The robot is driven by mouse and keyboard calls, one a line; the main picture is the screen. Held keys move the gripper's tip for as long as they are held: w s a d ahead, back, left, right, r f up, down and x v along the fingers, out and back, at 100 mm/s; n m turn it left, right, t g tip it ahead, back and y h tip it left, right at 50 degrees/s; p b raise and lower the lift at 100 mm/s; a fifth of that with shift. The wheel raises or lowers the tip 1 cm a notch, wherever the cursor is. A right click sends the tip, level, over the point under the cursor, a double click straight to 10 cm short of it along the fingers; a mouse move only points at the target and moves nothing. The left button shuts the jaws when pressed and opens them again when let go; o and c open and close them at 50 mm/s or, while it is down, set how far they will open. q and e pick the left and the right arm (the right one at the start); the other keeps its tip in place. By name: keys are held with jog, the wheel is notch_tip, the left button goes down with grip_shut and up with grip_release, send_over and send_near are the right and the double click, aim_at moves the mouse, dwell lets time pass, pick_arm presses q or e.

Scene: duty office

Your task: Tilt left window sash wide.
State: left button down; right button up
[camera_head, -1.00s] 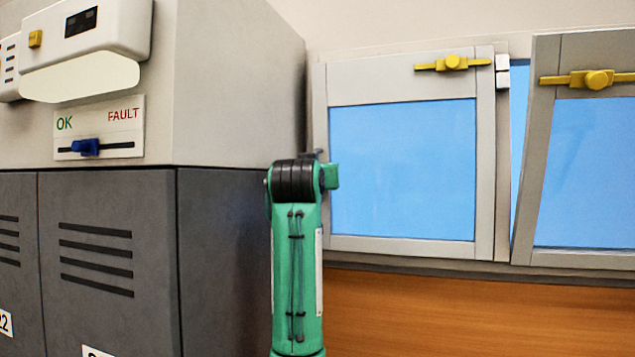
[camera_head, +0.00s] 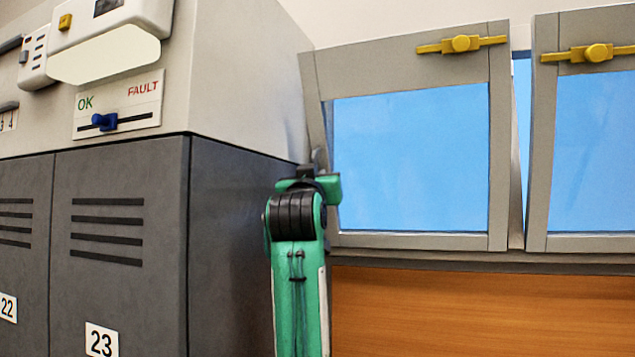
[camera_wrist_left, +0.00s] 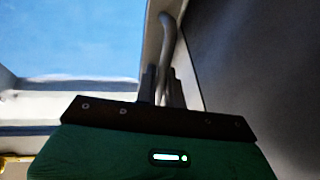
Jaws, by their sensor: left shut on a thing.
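The left window sash (camera_head: 400,62) is a grey frame around a blue pane, with its top leaning in toward me. A yellow latch bar (camera_head: 461,44) lies across its top rail. My left arm reaches up to the sash's left edge, and my left gripper (camera_head: 318,160) is mostly hidden behind its own wrist there. In the left wrist view, the two fingers of my left gripper (camera_wrist_left: 163,88) are shut on a curved grey handle (camera_wrist_left: 168,32) at the sash's edge. My right gripper is not in view.
The right sash (camera_head: 541,150), with its own yellow latch (camera_head: 588,54), also leans inward. A dark grey cabinet (camera_head: 235,230) stands close on the left of my arm; its panel has a blue slider (camera_head: 104,121). Brown wood panelling (camera_head: 480,310) lies below the windows.

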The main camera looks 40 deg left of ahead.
pick_arm(q)
jog(key=c, duration=1.7)
grip_release()
jog(key=b+v, duration=0.6)
jog(key=v, duration=0.7)
jog(key=shift+s+d+f, duration=0.15)
jog(key=shift+s+f, duration=0.05)
jog(key=shift+s, duration=0.1)
